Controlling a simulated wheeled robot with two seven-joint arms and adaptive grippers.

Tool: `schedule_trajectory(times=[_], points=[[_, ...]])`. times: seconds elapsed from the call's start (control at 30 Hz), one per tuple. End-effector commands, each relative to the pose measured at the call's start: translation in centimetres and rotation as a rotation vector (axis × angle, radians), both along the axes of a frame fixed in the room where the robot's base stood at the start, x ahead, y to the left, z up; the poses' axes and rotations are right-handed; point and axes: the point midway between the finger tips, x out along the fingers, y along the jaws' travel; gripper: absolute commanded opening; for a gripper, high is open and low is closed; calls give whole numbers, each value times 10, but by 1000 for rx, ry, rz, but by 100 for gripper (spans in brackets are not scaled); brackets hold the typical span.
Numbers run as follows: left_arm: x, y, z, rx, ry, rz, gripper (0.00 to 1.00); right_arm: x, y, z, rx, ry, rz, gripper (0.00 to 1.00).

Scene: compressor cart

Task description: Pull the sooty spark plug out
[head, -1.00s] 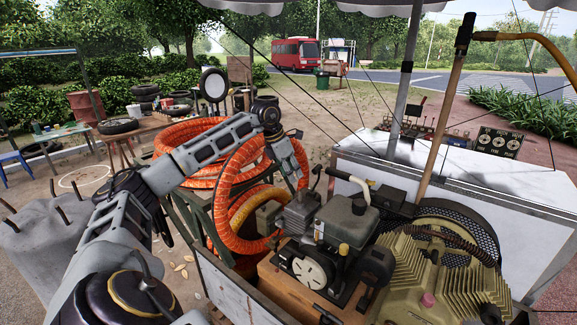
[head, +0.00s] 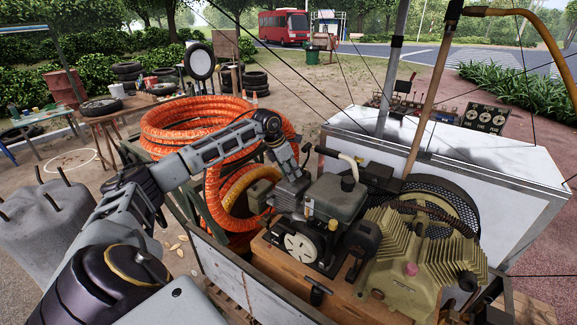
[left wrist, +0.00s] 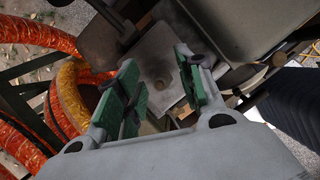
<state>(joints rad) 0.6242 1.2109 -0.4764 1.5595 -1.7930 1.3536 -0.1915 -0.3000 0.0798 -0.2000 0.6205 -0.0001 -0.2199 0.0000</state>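The engine (head: 335,200) with its dark tank and white pull-start disc sits on the wooden base of the cart. My left gripper (head: 291,176) points down at the engine's grey finned head (head: 290,193), at its left end. In the left wrist view my left gripper (left wrist: 162,82) is open, its green pads apart. Between and beyond the pads is a grey metal face (left wrist: 158,62) with a dim round spot. I cannot clearly make out the sooty spark plug in either view; nothing shows held between the pads. My right gripper is not in view.
Orange hose (head: 190,118) lies coiled just left of the engine, with a yellow hose (left wrist: 72,95) inside it. The tan finned compressor (head: 415,250) stands right of the engine. A white-topped box (head: 470,150) is behind. A pale curved pipe (head: 349,163) rises near the engine.

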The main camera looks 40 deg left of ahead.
Motion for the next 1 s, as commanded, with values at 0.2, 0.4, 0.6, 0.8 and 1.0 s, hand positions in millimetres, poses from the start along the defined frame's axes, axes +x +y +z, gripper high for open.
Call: schedule_trajectory(times=[0.2,0.4,0.6,0.8,1.0], points=[[1,0,-2,0,0,0,38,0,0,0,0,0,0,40],[0,0,-2,0,0,1,28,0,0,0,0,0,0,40],[0,0,-1,0,0,0,2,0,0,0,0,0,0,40],[1,0,-1,1,0,1,0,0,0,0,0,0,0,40],[1,0,4,0,-1,1,0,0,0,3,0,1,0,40]])
